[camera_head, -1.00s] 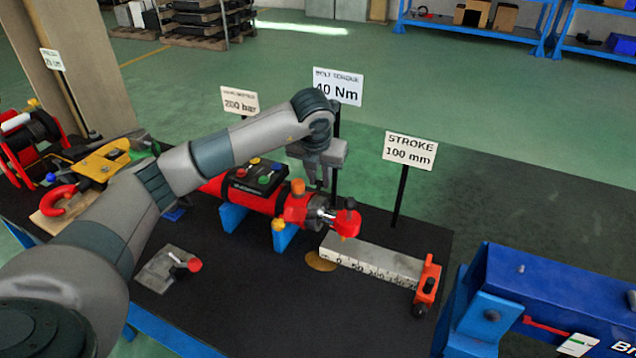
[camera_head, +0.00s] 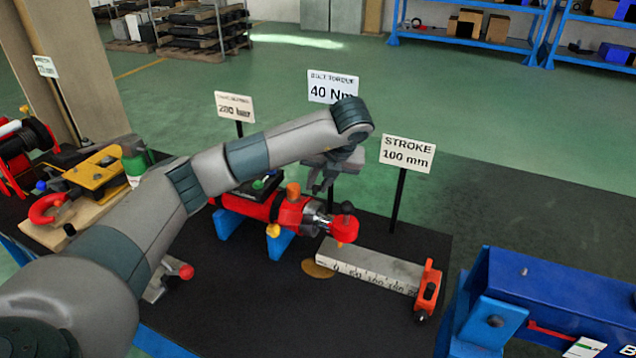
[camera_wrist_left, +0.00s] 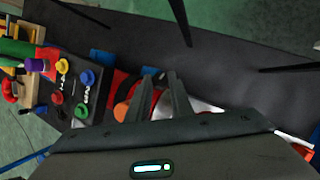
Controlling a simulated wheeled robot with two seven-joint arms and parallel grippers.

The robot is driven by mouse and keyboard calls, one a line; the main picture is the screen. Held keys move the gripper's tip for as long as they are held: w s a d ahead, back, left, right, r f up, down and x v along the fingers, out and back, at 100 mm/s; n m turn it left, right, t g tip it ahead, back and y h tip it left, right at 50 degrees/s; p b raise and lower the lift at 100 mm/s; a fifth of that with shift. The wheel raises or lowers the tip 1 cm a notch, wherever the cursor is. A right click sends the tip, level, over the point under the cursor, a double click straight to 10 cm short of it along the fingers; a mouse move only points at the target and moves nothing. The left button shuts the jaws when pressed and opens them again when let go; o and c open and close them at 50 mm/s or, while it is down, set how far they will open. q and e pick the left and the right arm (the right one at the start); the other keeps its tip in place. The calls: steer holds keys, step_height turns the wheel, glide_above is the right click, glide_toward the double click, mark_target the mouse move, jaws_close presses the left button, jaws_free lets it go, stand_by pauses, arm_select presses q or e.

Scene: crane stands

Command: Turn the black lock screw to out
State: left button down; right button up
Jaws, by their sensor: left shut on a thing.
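The red cylinder (camera_head: 250,207) lies on blue supports, with an orange knob (camera_head: 293,189) on its head and a red rod end (camera_head: 346,230) at its right. My left gripper (camera_head: 320,191) points down at the far side of the cylinder's head. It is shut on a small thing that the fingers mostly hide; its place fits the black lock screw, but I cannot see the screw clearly. In the left wrist view, the gripper's fingers (camera_wrist_left: 158,82) stand just right of the orange knob (camera_wrist_left: 122,108). My right gripper is not in view.
The STROKE sign (camera_head: 408,153) stands on a black post behind the rod end. A grey scale bar (camera_head: 368,268) with a red end block (camera_head: 428,288) lies right of the cylinder. A blue machine (camera_head: 560,295) is at the right.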

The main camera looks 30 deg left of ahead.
arm_select(q)
steer(key=c, duration=1.6)
jaws_free()
steer(key=shift+r, duration=0.1)
